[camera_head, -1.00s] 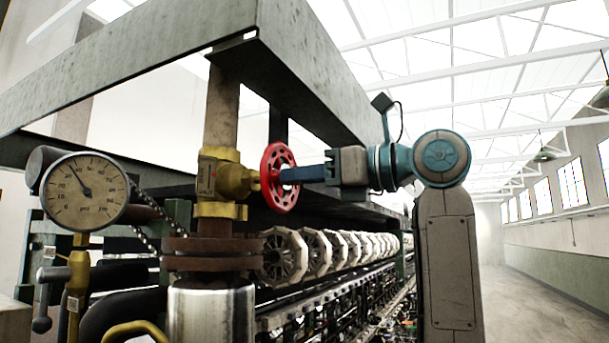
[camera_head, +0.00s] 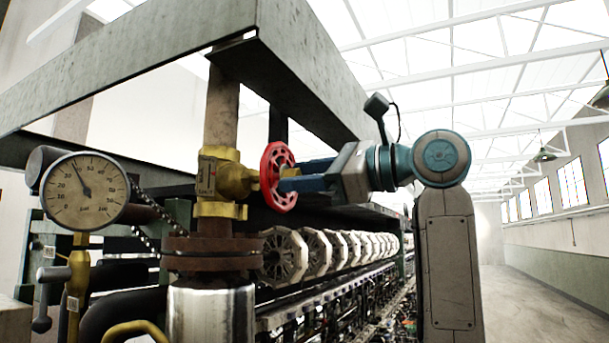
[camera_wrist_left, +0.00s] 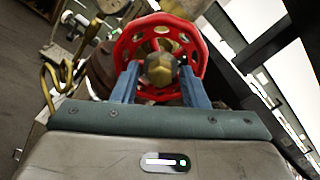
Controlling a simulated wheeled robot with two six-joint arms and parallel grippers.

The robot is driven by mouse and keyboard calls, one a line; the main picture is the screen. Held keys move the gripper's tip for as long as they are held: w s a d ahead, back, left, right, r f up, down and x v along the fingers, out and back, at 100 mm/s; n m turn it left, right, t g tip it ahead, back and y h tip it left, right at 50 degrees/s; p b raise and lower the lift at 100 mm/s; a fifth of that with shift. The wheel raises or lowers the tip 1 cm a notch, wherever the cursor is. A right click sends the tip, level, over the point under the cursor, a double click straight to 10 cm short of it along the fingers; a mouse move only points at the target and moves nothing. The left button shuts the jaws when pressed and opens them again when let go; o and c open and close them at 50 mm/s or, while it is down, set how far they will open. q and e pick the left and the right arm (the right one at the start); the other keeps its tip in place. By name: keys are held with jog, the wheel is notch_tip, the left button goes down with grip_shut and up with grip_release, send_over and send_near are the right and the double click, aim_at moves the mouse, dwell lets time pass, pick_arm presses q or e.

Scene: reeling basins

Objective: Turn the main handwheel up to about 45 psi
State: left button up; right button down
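The red handwheel (camera_head: 277,177) sits on a brass valve (camera_head: 222,180) on the vertical pipe. My left gripper (camera_head: 284,178) reaches it from the right, its two blue fingers at the wheel's face. In the left wrist view, the fingers stand apart on either side of the brass hub nut (camera_wrist_left: 160,70), with the red wheel (camera_wrist_left: 124,48) behind; a small gap shows beside the nut. Whether the fingertips touch the spokes cannot be told. The round pressure gauge (camera_head: 85,191) is at the left; its needle points up and slightly left. Its numbers are too small to read surely.
A grey steel frame beam (camera_head: 130,75) runs above the valve and gripper. A rusty flange (camera_head: 212,246) lies below the valve. A row of pale reels (camera_head: 285,256) extends behind, under the gripper. An open aisle (camera_head: 530,300) lies at the right.

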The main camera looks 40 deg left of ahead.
pick_arm(q)
jog(key=shift+d, duration=0.1)
jog(key=v, duration=0.7)
jog(key=shift+r, duration=0.1)
dwell(0.4)
